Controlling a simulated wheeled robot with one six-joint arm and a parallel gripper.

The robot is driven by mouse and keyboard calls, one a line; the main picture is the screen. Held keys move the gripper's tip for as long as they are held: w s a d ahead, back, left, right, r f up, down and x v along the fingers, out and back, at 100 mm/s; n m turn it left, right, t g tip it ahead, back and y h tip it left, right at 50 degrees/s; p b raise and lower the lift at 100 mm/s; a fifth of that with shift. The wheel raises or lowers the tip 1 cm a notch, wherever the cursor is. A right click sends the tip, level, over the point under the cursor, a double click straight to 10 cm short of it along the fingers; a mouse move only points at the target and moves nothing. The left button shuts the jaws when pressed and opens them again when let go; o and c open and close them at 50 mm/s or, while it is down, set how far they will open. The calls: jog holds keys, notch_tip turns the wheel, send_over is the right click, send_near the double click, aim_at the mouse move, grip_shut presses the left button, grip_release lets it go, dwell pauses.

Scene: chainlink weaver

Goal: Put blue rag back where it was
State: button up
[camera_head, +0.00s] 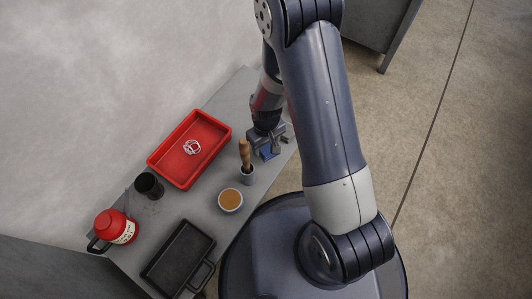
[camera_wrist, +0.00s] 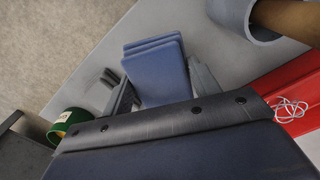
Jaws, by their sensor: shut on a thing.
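The blue rag (camera_head: 267,153) is a small folded blue piece at the right end of the grey table, below my gripper (camera_head: 268,140). In the wrist view, the blue rag (camera_wrist: 156,68) shows as flat folded layers between the two fingers of my gripper (camera_wrist: 160,88). My gripper is shut on it. I cannot tell whether the rag's underside touches the table. My arm hides part of the table's far right end.
A grey cup (camera_head: 248,178) with a wooden-handled tool stands close by. A red tray (camera_head: 158,157) holds a white string-like bundle. A bowl (camera_head: 230,200), black cup (camera_head: 149,186), red jug (camera_head: 114,228) and black pan (camera_head: 180,258) stand further left. The wrist view shows a green tin (camera_wrist: 66,122).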

aim_at(266, 151)
jog(key=shift+f+b, duration=0.75)
jog(key=shift+f, duration=1.3)
jog(key=shift+f, duration=0.1)
jog(key=o, duration=0.9)
notch_tip(266, 151, up, 12)
jog(key=p, duration=0.4)
jog(key=shift+o, duration=0.4)
jog(key=shift+p, duration=0.3)
